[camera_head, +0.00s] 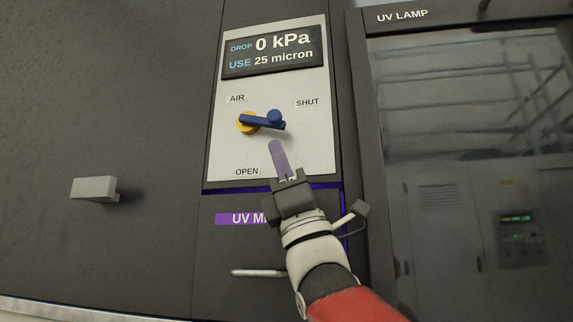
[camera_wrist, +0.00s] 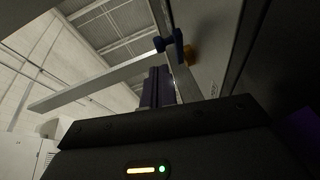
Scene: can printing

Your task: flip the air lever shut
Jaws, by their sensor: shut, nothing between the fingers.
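The air lever (camera_head: 265,122) is a blue bar with a round blue knob on a yellow hub (camera_head: 242,126), on a pale panel. It lies nearly level, pointing right and slightly down, between the SHUT label at upper right and the OPEN label below.
A display (camera_head: 272,51) above the lever reads DROP 0 kPa and USE 25 micron. A dark glass UV lamp door (camera_head: 470,150) stands to the right. A grey block handle (camera_head: 93,188) juts out at left. The dark wall between is bare.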

